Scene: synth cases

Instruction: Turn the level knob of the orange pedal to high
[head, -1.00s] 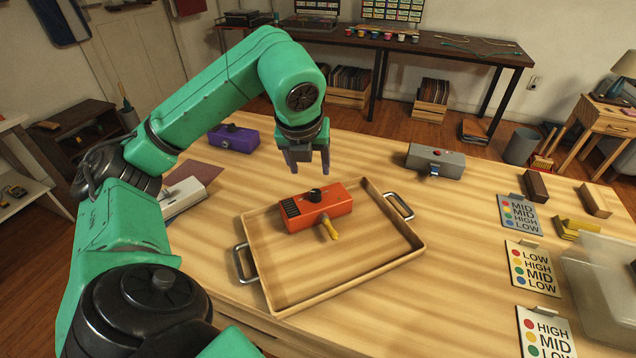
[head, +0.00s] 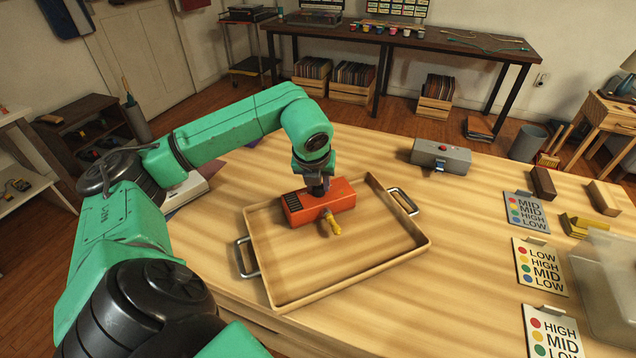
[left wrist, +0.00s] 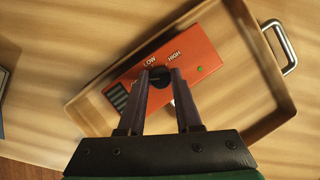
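The orange pedal (head: 340,194) lies in a shallow wooden tray (head: 375,262); it also shows in the left wrist view (left wrist: 208,52). It has a black ribbed patch at one end and a yellow plug (head: 331,224) at its side. The dark level knob (left wrist: 159,76) is below the LOW and HIGH labels; its pointer is hard to make out. My left gripper (left wrist: 160,74) reaches down from above, with one finger on each side of the knob, seemingly touching it. It hides most of the knob in the head view. My right gripper is out of view.
A grey pedal (head: 441,155) sits behind the tray to the right. Label cards (head: 525,211), brown blocks (head: 543,183) and a clear bin (head: 605,275) line the right side. The tray's raised walls and metal handles (head: 246,258) surround the pedal. Bare table lies right of the tray.

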